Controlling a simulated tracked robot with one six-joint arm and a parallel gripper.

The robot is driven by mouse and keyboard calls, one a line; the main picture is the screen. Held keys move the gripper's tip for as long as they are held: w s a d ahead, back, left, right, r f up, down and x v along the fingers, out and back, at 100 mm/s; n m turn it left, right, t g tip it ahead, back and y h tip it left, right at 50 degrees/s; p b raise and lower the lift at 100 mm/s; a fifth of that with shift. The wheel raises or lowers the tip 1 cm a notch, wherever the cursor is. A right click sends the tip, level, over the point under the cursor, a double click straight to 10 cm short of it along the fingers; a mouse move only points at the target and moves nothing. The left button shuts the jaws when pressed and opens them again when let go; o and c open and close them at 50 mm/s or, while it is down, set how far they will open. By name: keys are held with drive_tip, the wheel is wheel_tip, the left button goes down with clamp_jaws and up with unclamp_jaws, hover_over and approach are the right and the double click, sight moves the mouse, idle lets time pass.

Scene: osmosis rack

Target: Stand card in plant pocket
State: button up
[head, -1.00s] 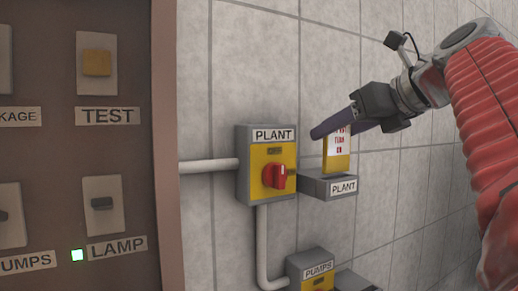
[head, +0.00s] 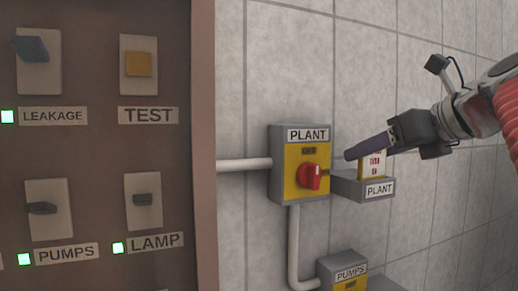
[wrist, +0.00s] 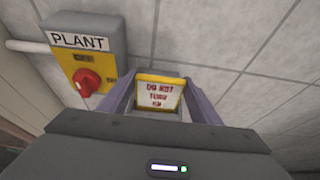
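The card (head: 372,164), white with red lettering and yellow edging, stands upright in the grey plant pocket (head: 347,186), its lower part hidden by the pocket front. My gripper (head: 368,150) has purple fingers at the top of the card. In the wrist view the card (wrist: 158,96) shows face-on between the two fingers of my gripper (wrist: 159,88), one along each side edge. The fingers look closed on the card's edges.
The plant switch box (head: 301,163) with a red knob is just left of the pocket. A pumps box (head: 343,272) is below. A brown panel (head: 100,230) with switches and green lamps fills the left. The tiled wall is bare to the right.

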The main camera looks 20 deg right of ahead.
drive_tip(key=o, duration=0.3)
drive_tip(key=shift+o, duration=0.2)
drive_tip(key=shift+r, duration=0.15)
drive_tip(key=v, duration=1.2)
idle(0.8)
